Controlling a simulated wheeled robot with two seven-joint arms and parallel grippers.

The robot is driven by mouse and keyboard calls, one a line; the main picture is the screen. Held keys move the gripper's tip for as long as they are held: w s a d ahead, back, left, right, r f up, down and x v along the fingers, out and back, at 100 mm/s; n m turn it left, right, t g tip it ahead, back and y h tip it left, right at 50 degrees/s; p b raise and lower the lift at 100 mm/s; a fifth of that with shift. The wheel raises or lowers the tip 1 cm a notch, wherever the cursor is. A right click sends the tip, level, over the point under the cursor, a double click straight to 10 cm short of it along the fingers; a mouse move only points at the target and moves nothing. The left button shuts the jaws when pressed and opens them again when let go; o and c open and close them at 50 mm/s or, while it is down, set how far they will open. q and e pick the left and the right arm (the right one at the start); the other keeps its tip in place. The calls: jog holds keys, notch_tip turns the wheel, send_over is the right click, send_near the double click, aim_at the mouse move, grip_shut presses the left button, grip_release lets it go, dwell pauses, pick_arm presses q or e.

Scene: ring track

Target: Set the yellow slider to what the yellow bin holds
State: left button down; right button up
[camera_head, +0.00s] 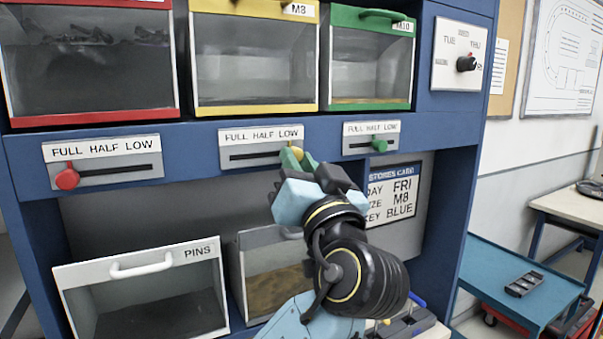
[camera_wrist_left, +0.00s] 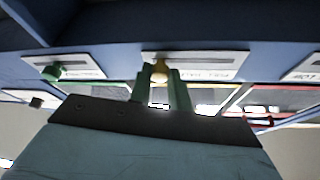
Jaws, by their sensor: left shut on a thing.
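The yellow bin (camera_head: 254,108) has a clear front and sits in the top row, between the red and green bins. Its inside looks grey, and I cannot make out a clear fill level. The yellow slider (camera_head: 297,153) is at the right, LOW end of its slot, on a plate (camera_head: 238,140) marked FULL HALF LOW. My left gripper (camera_head: 298,161) is shut on the yellow slider knob and partly hides it and the slot's right end. In the left wrist view the yellow knob (camera_wrist_left: 160,70) is between the green fingers (camera_wrist_left: 162,88). My right gripper is not in view.
The red slider (camera_head: 67,179) is at its FULL end; the green slider (camera_head: 379,145) is right of its slot's middle. A PINS bin (camera_head: 140,265) and another open bin are below. A stores card (camera_head: 393,197) hangs behind my arm. A blue cart (camera_head: 485,262) stands at right.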

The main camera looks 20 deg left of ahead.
pick_arm(q)
jog(key=shift+d, duration=0.1)
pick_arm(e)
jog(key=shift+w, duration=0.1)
pick_arm(q)
jog(key=c, duration=1.3)
grip_release()
jog(key=shift+w+d, duration=0.1)
jog(key=shift+w, duration=0.05)
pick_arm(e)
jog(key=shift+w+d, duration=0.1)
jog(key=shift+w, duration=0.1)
pick_arm(q)
jog(key=b+v, duration=0.5)
jog(key=v, duration=0.8)
jog(key=shift+d+f, duration=0.1)
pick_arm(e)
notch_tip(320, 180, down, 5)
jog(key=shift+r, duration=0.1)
